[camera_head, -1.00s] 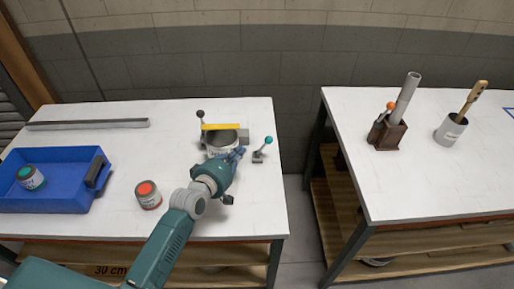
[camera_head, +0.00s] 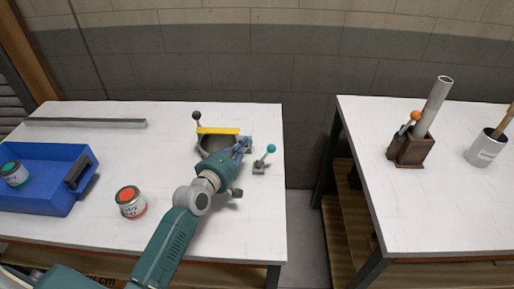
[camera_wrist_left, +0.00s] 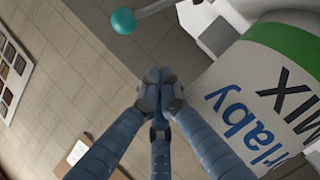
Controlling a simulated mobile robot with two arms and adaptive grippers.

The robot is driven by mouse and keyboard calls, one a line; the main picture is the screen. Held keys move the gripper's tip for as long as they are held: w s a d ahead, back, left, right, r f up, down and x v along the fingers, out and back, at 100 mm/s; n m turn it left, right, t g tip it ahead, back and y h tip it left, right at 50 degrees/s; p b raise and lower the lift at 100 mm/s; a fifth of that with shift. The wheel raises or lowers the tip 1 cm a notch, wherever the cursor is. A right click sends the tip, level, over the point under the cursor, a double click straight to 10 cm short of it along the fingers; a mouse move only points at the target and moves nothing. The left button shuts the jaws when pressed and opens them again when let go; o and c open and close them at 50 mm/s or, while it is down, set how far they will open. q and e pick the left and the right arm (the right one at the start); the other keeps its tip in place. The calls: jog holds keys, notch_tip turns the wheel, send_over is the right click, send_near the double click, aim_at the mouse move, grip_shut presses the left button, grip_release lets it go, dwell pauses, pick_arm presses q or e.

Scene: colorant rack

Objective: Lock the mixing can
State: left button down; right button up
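The mixing can (camera_head: 209,146) stands in a holder on the left table, partly hidden behind my left gripper in the head view. Its white and green side with "MIX" lettering (camera_wrist_left: 275,95) fills the right of the left wrist view. A yellow bar (camera_head: 218,131) lies across its top, with a black-knobbed lever (camera_head: 196,115) at the left. A teal-knobbed lever (camera_head: 271,148) stands at the right; its knob also shows in the left wrist view (camera_wrist_left: 123,21). My left gripper (camera_head: 243,147) has its fingertips together (camera_wrist_left: 160,78), with nothing visible between them, beside the can near the teal lever. My right gripper is out of view.
A red-topped can (camera_head: 131,203) stands left of my left arm. A blue tray (camera_head: 45,205) holds a teal-topped can (camera_head: 14,173). A grey bar (camera_head: 85,123) lies at the back. A gap separates the right table (camera_head: 440,215), which bears a brown holder (camera_head: 412,150) and a white pot (camera_head: 484,150).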

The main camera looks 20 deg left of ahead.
aim_at(271, 148)
pick_arm(q)
jog(key=shift+m, duration=0.4)
jog(key=d+p, duration=0.1)
jog(key=d+f+p, duration=0.1)
jog(key=d, duration=0.1)
jog(key=w+d+p, duration=0.1)
jog(key=d, duration=0.1)
jog(key=shift+d+f, duration=0.2)
jog(key=shift+f, duration=0.05)
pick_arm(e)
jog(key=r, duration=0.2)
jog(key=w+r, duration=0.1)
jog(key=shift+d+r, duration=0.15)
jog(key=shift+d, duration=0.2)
pick_arm(q)
jog(key=shift+a+r, duration=0.1)
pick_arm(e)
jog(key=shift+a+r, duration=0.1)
